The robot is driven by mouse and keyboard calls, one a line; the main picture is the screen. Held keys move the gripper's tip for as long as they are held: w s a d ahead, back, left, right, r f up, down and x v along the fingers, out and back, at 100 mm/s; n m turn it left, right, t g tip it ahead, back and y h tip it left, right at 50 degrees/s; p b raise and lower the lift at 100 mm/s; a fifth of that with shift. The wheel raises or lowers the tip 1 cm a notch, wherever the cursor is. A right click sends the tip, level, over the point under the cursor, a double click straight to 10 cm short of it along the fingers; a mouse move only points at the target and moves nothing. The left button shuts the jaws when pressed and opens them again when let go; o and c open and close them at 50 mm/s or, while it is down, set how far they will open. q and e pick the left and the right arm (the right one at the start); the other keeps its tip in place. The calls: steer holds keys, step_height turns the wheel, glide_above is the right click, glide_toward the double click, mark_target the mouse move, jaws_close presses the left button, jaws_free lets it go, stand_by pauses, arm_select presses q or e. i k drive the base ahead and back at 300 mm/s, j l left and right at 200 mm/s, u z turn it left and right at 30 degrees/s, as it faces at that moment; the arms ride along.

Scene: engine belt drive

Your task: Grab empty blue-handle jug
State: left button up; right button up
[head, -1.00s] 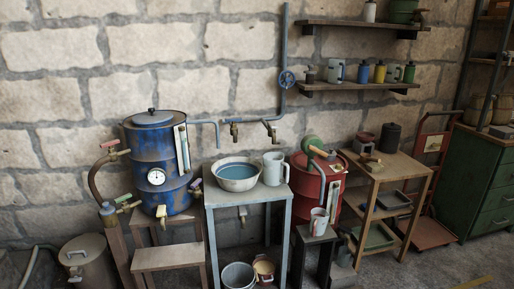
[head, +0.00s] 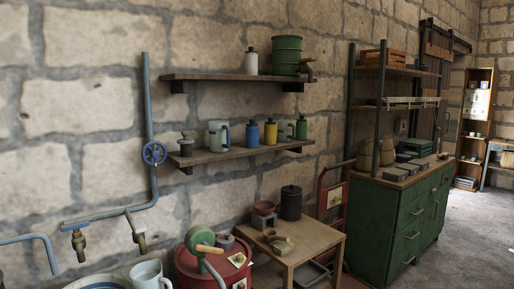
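A pale grey jug with a blue handle (head: 219,135) stands upright on the lower wall shelf (head: 235,153), left of a blue bottle. Its inside is not visible from here. Another pale jug (head: 286,130), with a greenish handle, stands further right on the same shelf, partly behind a green bottle. A third pale jug (head: 147,275) is at the bottom edge, partly cut off; its handle colour is hard to tell. Neither of my grippers is in view.
Blue (head: 252,135), yellow (head: 270,132) and green (head: 301,128) bottles share the lower shelf. Below stand a red drum (head: 205,272) and a wooden table (head: 307,246). A green cabinet (head: 391,215) is right. Open floor (head: 470,240) lies beyond it.

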mark_target(220, 131)
steer(key=i+l+z, duration=0.1)
steer(key=i, duration=0.35)
steer(key=i+l+z, duration=0.15)
steer(key=i, duration=0.35)
steer(key=i+l+u, duration=0.45)
steer(key=l, duration=0.2)
steer(key=l+u, duration=0.2)
steer(key=l, duration=0.15)
steer(key=i+l+u, duration=0.2)
steer(key=l, duration=0.2)
steer(key=l+u, duration=0.25)
steer(key=l, duration=0.15)
steer(key=l+u, duration=0.4)
steer(key=l, duration=0.75)
